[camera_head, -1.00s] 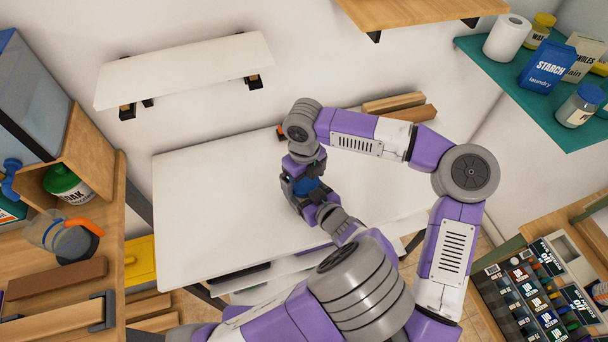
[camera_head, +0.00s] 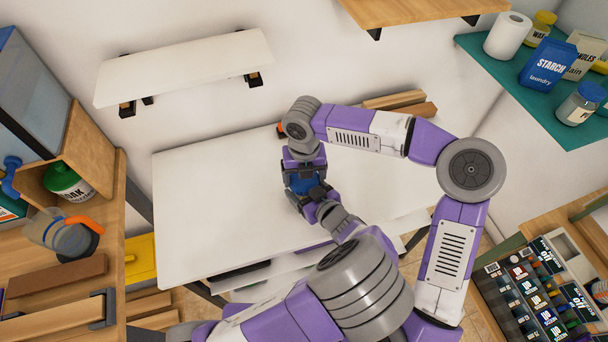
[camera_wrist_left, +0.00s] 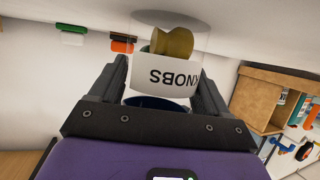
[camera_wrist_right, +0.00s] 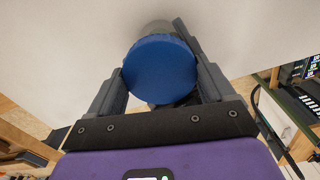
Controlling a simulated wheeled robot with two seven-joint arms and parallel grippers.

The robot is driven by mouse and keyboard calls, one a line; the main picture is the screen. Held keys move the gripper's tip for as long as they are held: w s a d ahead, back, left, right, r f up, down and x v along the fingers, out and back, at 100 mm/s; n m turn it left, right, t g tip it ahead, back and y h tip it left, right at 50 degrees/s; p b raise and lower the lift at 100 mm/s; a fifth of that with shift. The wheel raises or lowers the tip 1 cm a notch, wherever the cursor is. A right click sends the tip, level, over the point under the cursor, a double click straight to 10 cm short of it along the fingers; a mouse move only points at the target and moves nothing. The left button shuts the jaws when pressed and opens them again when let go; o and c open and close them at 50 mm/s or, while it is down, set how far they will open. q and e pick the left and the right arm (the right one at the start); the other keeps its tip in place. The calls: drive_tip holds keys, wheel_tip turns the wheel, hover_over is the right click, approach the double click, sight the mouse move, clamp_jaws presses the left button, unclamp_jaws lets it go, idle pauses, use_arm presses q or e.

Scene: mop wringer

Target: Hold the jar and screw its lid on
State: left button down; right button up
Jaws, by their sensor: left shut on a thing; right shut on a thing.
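The clear jar (camera_wrist_left: 190,78) bears a label reading KNOBS, upside down in the left wrist view, with a yellow-brown content inside. My left gripper (camera_wrist_left: 165,80) is shut on the jar, its fingers on either side. The round blue lid (camera_wrist_right: 160,70) sits between the fingers of my right gripper (camera_wrist_right: 160,80), which is shut on it. The lid is at the jar's mouth; whether it is fully seated cannot be told. In the head view, the lid (camera_head: 303,182) shows between my grippers above the white table, and the jar is mostly hidden.
The white table (camera_head: 210,200) is clear to the left of my grippers. Wooden blocks (camera_head: 408,108) lie at its back right. A white wall shelf (camera_head: 185,68) hangs behind. A wooden shelf unit (camera_head: 105,215) stands at left, and a teal shelf (camera_head: 500,75) holds supplies at upper right.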

drive_tip(key=o, duration=1)
drive_tip(key=shift+r, duration=0.15)
wheel_tip(320, 180, up, 4)
drive_tip(key=shift+r, duration=0.15)
